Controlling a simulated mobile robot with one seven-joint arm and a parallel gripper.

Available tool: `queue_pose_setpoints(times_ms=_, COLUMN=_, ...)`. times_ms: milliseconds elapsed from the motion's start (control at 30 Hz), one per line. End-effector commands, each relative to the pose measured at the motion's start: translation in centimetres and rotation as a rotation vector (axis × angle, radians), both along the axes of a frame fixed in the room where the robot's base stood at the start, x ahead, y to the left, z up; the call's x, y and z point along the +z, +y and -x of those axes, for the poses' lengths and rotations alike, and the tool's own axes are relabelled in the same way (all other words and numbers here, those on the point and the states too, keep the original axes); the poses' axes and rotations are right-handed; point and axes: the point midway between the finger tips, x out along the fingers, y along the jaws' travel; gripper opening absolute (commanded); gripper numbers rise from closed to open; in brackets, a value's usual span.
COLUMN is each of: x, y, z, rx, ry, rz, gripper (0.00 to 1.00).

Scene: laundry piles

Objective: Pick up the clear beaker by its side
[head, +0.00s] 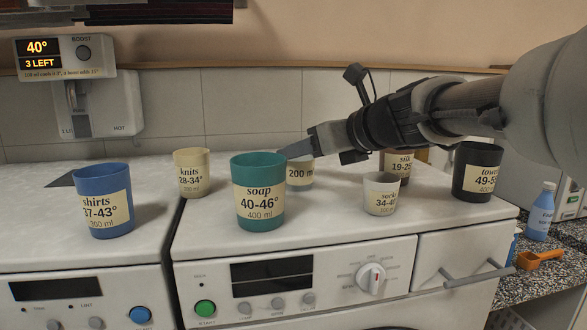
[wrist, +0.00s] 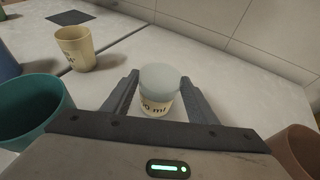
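The clear beaker (head: 301,176) has a cream label reading "200 ml" and stands upright on the right-hand washing machine. In the head view it is partly hidden by the teal soap cup (head: 258,200) and by my gripper (head: 292,151). In the wrist view the beaker (wrist: 160,90) shows a pale grey-blue top and stands between the two fingers of my gripper (wrist: 159,80). The fingers are spread, one on each side of it, with narrow gaps that appear on both sides. Contact is not visible.
The teal cup is close on the left. The yellow knits cup (head: 192,172) and blue shirts cup (head: 104,205) stand farther left. The white socks cup (head: 381,197), brown silk cup (head: 402,168) and black towels cup (head: 477,172) stand right. A tiled wall (head: 253,105) is behind.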

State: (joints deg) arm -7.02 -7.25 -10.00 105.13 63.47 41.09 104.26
Motion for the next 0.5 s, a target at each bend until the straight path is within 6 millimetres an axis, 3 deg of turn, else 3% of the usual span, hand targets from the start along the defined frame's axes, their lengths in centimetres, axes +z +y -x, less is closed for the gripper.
queue_pose_setpoints(times_ms=33, x=0.0, y=0.0, z=0.0, rx=0.000, ry=0.000, rz=0.000, gripper=0.40)
queue_pose_setpoints(times_ms=100, x=0.0, y=0.0, z=0.0, rx=0.000, ry=0.000, rz=0.000, gripper=0.30)
queue_pose_setpoints(times_ms=367, x=0.0, y=0.0, z=0.0, rx=0.000, ry=0.000, rz=0.000, gripper=0.30)
queue_pose_setpoints(times_ms=500, x=1.2, y=0.0, z=0.0, rx=0.000, ry=-0.002, rz=0.001, gripper=0.30)
